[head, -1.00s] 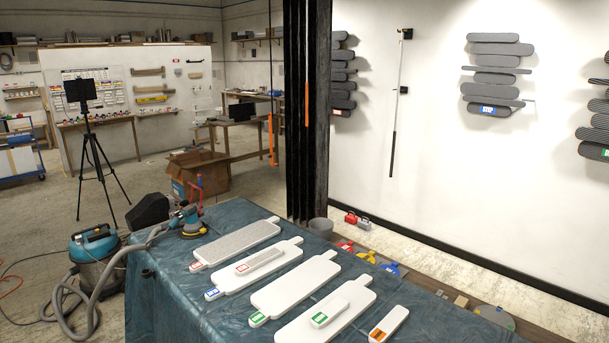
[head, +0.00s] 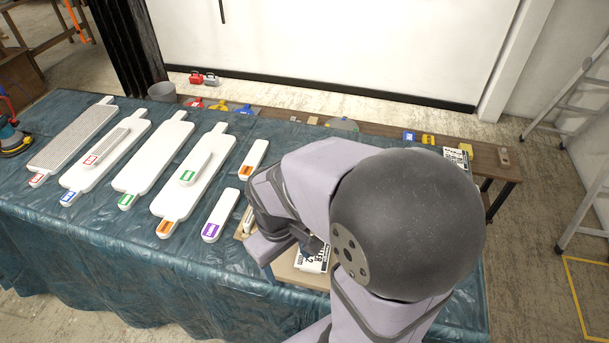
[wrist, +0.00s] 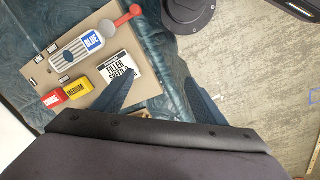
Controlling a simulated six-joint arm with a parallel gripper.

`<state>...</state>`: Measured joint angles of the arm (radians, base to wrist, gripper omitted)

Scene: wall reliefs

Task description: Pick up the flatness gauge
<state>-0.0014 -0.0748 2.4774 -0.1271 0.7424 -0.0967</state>
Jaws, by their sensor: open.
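I cannot tell for sure which thing is the flatness gauge; none is marked with that name. In the wrist view, a tan board (wrist: 150,87) holds a striped pale block with a BLUE label (wrist: 93,41), a red-ended tool (wrist: 109,28), a white FILLER card (wrist: 122,68), a yellow MEDIUM block (wrist: 77,90) and a red block (wrist: 53,98). My gripper (wrist: 160,72) is open and empty, its dark blue fingers at the board's right side. In the head view my arm hides much of the board.
White paddle-shaped boards (head: 153,157) lie on the blue-covered table (head: 110,255), left of my arm. A small white block with a purple label (head: 221,213) lies close to it. A low wooden bench (head: 380,138) runs behind; a ladder (head: 590,130) stands right.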

